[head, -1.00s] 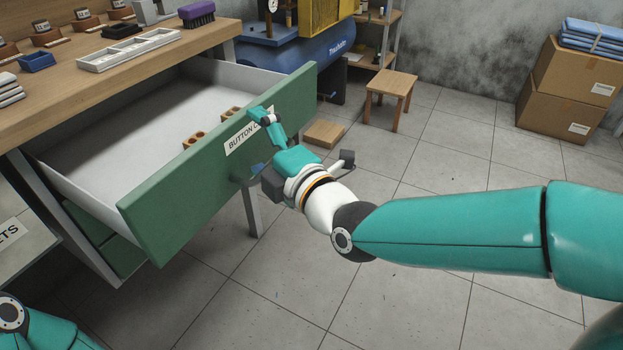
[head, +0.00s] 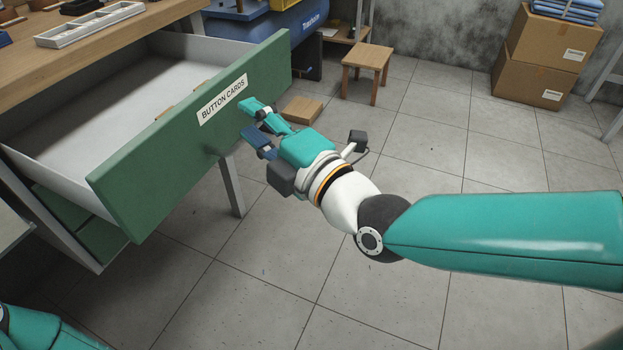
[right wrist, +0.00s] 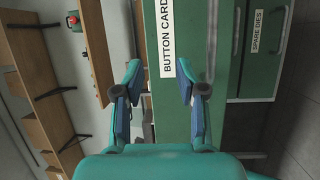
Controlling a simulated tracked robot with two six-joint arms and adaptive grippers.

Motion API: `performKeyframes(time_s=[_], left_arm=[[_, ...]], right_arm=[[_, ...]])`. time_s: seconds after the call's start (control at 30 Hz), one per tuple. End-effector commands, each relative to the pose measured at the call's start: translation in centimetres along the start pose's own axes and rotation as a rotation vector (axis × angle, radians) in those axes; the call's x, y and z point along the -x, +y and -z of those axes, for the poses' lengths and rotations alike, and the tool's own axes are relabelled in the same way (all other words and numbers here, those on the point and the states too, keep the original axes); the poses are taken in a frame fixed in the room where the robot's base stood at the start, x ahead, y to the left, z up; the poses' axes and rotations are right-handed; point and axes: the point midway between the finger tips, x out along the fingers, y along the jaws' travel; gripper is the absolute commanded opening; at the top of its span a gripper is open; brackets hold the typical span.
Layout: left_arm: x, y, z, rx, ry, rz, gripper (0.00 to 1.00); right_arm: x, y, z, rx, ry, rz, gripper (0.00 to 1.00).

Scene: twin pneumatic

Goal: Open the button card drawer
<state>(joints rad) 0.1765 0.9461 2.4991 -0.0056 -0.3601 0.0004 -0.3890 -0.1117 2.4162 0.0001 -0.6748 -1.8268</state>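The button card drawer is pulled well out of the bench. Its green front (head: 150,165) carries a white label (head: 222,99) reading "BUTTON CARDS". The label also shows in the right wrist view (right wrist: 166,40), turned sideways. The white inside of the drawer (head: 95,110) is in sight. Brown items in it are mostly hidden behind the front. My right gripper (head: 254,122) is in front of the drawer front, right of the label. Its fingers are apart with nothing between them, as the right wrist view (right wrist: 159,75) also shows. My left gripper is out of view.
The wooden bench top (head: 60,65) holds a white compartment tray (head: 90,24). A wooden stool (head: 367,58), a small box (head: 302,108) and stacked cartons (head: 545,50) stand beyond. The tiled floor (head: 450,140) on the right is largely clear.

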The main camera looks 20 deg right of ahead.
Motion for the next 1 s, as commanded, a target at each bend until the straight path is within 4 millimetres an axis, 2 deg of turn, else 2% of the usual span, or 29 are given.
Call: performKeyframes(time_s=[0.27,0.8,1.0], left_arm=[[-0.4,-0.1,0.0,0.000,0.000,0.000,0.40],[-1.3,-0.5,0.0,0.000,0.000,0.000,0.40],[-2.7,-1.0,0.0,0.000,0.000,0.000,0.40]], right_arm=[[2.0,-0.9,-0.1,-0.001,-0.002,0.015,0.37],[5.7,-1.6,0.0,-0.002,-0.002,0.019,0.37],[7.1,-1.9,-0.1,0.000,-0.004,0.018,0.37]])
